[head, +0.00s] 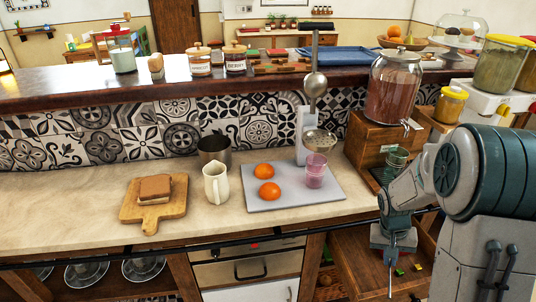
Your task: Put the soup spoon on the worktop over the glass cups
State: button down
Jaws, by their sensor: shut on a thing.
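My gripper (391,254) points down over an open wooden drawer at the lower right. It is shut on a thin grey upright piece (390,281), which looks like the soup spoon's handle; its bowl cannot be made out. The pale worktop (85,205) runs across the middle, left of and behind my gripper. A pinkish glass cup (316,173) stands on a grey board on the worktop.
The open drawer (350,265) holds small green and yellow things. The worktop's left end is clear.

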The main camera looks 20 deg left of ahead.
aim_at(89, 210)
jog(key=z, duration=1.7)
jog(key=k, duration=2.3)
jog(key=u, duration=1.7)
